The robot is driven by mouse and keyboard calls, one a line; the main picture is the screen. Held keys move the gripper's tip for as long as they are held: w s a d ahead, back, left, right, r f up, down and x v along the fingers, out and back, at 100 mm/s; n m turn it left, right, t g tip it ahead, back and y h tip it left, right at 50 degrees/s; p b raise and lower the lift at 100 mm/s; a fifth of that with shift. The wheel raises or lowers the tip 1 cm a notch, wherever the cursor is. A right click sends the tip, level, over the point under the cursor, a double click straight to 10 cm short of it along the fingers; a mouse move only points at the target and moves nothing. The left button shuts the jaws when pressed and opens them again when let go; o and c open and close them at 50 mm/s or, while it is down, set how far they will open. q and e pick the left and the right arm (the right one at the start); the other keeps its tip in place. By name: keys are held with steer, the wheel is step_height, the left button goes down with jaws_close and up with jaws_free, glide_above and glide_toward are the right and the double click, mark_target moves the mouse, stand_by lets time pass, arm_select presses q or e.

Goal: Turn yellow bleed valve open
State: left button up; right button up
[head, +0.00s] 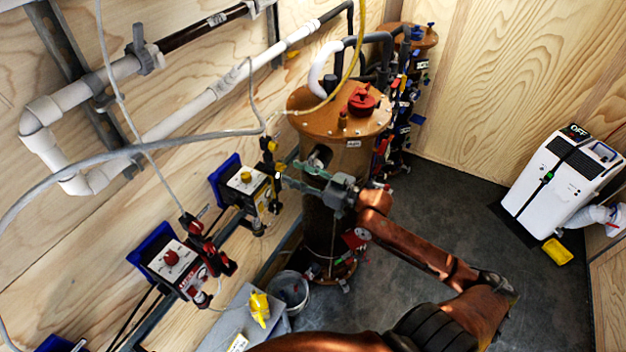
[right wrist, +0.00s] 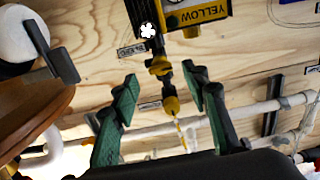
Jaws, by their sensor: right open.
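The yellow control box (head: 245,182) is mounted on the wooden wall at centre left, and its YELLOW label shows in the right wrist view (right wrist: 195,16). Yellow valve fittings (head: 268,145) sit just above the box in the head view. In the wrist view a yellow valve piece (right wrist: 170,104) hangs on a dark stem below another yellow fitting (right wrist: 159,66). My right gripper (head: 284,172) is open, its green-padded fingers (right wrist: 168,96) on either side of the lower yellow piece, with visible gaps. I cannot tell the depth between them. My left gripper is not in view.
A brown filter tank (head: 300,125) stands close beside my right gripper. A red-knobbed box (head: 172,262) is on the wall at lower left. White pipes (head: 190,110) run along the wall. A bucket (head: 291,290) stands below. The dark floor (head: 450,190) at right is mostly clear.

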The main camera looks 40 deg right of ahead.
steer(key=v, duration=0.6)
steer(key=shift+s+d, duration=0.15)
steer(key=shift+s, duration=0.2)
